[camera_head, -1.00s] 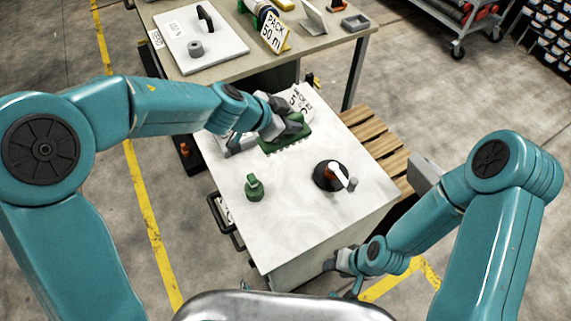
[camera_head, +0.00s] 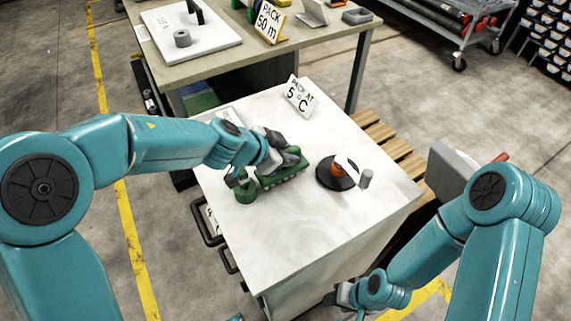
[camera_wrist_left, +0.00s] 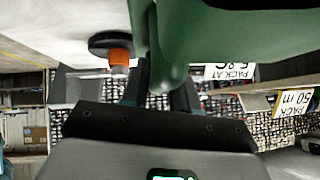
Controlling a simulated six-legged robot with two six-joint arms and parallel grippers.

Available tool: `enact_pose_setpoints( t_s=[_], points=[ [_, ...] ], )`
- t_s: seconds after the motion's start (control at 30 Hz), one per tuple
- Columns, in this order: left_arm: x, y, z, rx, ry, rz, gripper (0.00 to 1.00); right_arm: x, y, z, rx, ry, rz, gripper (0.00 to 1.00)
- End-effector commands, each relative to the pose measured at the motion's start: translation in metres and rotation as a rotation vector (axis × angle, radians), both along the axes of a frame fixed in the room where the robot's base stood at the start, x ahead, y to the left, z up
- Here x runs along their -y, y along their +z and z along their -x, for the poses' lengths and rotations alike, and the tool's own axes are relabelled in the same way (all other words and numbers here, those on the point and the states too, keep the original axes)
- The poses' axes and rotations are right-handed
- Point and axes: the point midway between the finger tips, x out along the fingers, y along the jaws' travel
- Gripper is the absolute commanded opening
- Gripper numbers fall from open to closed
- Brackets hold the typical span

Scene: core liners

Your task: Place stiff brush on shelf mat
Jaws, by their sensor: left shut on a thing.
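The stiff brush is a green block with bristles along its edge (camera_head: 287,174). My left gripper (camera_head: 270,160) is shut on it, over the white-topped cabinet (camera_head: 300,225); its clearance above the top is hard to judge. In the left wrist view the brush (camera_wrist_left: 245,35) is a large green shape at the top. A white mat (camera_head: 215,46) with a printed label lies on the back table; I cannot tell whether it is the shelf mat. Blue and green patches (camera_head: 203,100) show below that table. My right gripper (camera_head: 345,293) is low by the cabinet's front corner; its jaws are unclear.
A "PACK AT 5°C" sign (camera_head: 298,97) stands at the cabinet's back. A grey ring (camera_head: 182,38) sits on the white mat.

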Motion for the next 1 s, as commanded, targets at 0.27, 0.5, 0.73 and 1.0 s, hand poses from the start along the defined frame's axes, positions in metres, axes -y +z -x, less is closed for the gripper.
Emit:
enact_pose_setpoints(
  t_s=[0.27,0.5,0.73,1.0],
  points=[
    [0.000,-0.009,0.000,0.000,0.000,0.000,0.00,0.000,-0.010,0.000,0.000,0.000,0.000,0.47],
    [0.000,-0.013,0.000,0.000,0.000,0.000,0.49,0.000,-0.012,0.000,0.000,0.000,0.000,0.47],
    [0.000,-0.013,0.000,0.000,0.000,0.000,0.55,0.000,-0.012,0.000,0.000,0.000,0.000,0.47],
    [-0.010,0.009,0.009,0.001,0.002,0.001,0.55,0.000,0.004,0.000,0.000,0.000,0.000,0.47]
  ],
)
